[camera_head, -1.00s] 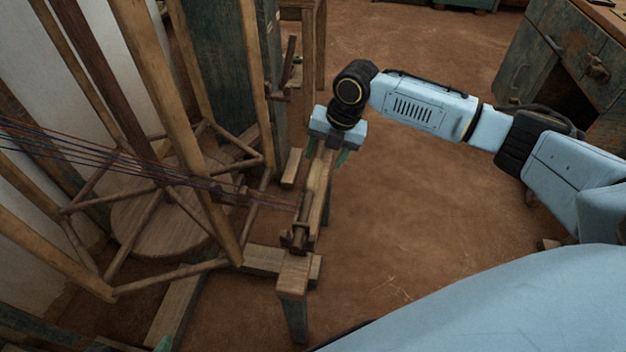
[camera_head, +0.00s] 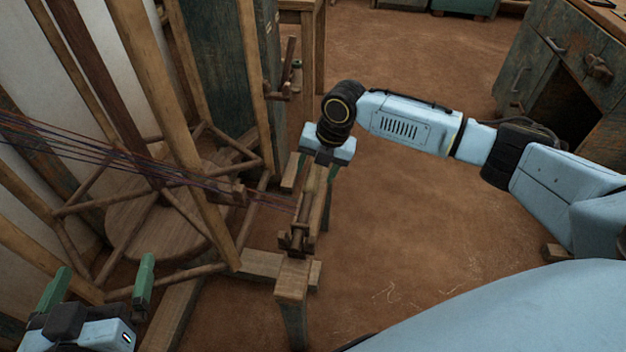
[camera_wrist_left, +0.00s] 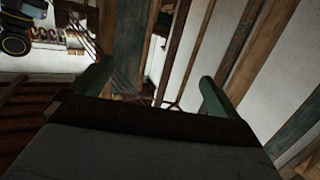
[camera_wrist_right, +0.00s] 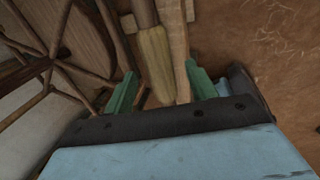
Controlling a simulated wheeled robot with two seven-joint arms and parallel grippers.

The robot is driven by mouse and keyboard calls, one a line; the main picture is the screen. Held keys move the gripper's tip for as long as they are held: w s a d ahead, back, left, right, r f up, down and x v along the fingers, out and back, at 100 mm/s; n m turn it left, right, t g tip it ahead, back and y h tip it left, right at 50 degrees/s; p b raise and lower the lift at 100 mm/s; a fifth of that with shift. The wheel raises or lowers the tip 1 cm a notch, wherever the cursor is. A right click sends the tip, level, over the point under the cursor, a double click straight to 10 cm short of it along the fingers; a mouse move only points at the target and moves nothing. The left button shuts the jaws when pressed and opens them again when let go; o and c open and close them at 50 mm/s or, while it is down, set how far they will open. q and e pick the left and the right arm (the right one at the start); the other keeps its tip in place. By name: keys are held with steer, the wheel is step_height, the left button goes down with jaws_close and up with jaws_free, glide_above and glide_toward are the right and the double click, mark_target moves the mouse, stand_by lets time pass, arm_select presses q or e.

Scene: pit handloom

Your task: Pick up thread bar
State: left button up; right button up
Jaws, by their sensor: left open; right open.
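Thin dark threads (camera_head: 100,155) cross the head view from the left to a small dark wooden bar (camera_head: 230,193), which I take for the thread bar, and on to a wooden roller (camera_head: 312,188) on a narrow stand. My left gripper (camera_head: 102,276) is open and empty at the lower left, well short of the small bar. Its green fingers also show in the left wrist view (camera_wrist_left: 152,85). My right gripper (camera_head: 318,170) is open over the far end of the roller. In the right wrist view, the roller's pale end (camera_wrist_right: 156,62) lies between its fingers; I cannot tell whether they touch.
Upright wooden poles and crossbars (camera_head: 165,110) of a frame stand around a round wooden disc (camera_head: 150,225) at left. The stand's near post (camera_head: 293,285) rises from the floor. The earth floor (camera_head: 420,225) is open at right, before a worn cabinet (camera_head: 535,60).

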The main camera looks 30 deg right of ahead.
steer(key=shift+b+x, duration=0.3)
steer(key=shift+x, duration=0.55)
arm_select(q)
steer(key=r, duration=0.1)
steer(key=r+t, duration=0.1)
steer(key=r+t+h, duration=0.1)
steer(key=shift+w+d+r, duration=0.2)
steer(key=shift+d+r, duration=0.1)
steer(key=shift+d, duration=0.1)
arm_select(e)
steer(key=shift+c, duration=0.2)
steer(key=c, duration=1.2)
